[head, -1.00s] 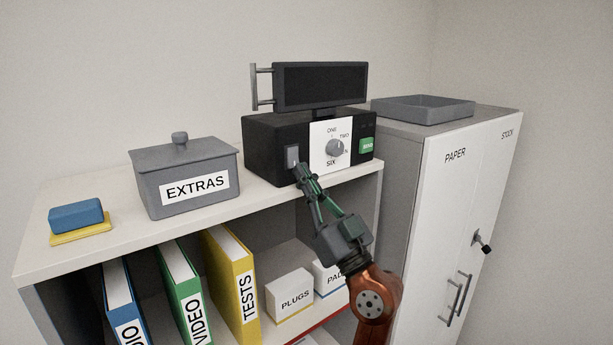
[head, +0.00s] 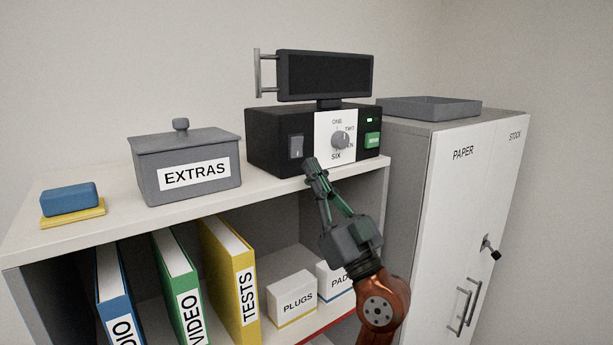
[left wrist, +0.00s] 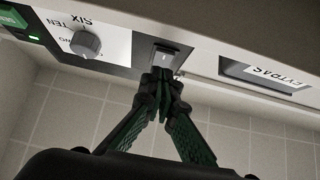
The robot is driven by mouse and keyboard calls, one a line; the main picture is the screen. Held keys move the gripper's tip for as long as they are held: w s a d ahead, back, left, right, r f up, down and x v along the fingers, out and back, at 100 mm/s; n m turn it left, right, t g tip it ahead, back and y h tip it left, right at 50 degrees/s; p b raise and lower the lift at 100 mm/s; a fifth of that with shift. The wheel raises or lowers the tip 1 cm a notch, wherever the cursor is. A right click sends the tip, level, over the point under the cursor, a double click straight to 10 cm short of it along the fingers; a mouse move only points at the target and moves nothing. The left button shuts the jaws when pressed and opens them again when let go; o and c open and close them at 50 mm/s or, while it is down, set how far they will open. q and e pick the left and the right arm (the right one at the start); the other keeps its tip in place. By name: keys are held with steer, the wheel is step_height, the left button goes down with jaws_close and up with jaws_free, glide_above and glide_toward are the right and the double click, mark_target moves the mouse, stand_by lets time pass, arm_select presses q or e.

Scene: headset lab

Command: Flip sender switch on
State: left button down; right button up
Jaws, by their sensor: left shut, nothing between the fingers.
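The sender is a black box (head: 270,131) on top of the shelf, with a dark screen (head: 325,75) above it. Its rocker switch (head: 296,146) is on the left of the front face; it also shows in the left wrist view (left wrist: 166,57). A small green light (head: 369,120) glows above the green button (head: 372,140). A grey dial (head: 340,141) sits on the white panel. My left gripper (head: 311,163) is shut and empty, with its tips just below and right of the switch, apart from it in the head view. My right gripper is not in view.
A grey EXTRAS box (head: 187,177) and a blue block on a yellow base (head: 70,201) stand on the shelf left of the sender. Binders (head: 232,280) and small boxes (head: 293,297) fill the shelf below. A white cabinet (head: 460,200) stands at right.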

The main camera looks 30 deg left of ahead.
arm_select(q)
steer(key=b+v, duration=0.4)
steer(key=v, duration=0.7)
steer(key=shift+w+a+f, duration=0.2)
steer(key=shift+a+f, duration=0.1)
steer(key=shift+s+a, duration=0.1)
